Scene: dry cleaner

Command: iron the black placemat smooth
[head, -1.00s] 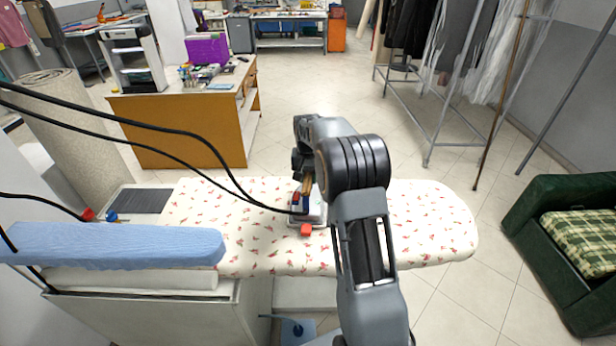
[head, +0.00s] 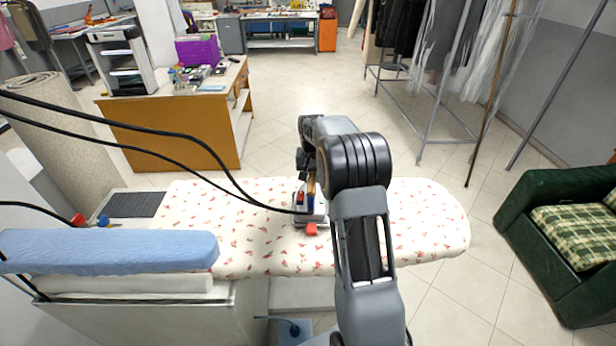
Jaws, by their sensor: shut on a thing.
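The iron (head: 311,218), silver-grey with a red part at its near end, is on the ironing board (head: 240,240), which has a cream cover with red flecks. My gripper (head: 308,188) is above it, shut on its handle; my own arm partly hides the grip. No black placemat shows clearly on the board; the area behind my arm is hidden. A flat dark grey rectangle (head: 134,204) lies just off the board's left end; I cannot tell whether it is the placemat or a rest pad.
Black cables (head: 150,146) run from the left to the iron. A blue padded sleeve board (head: 110,250) stands at the near left. A wooden counter (head: 175,134) is behind, a green plaid armchair (head: 560,240) at the right. The board's right part is bare.

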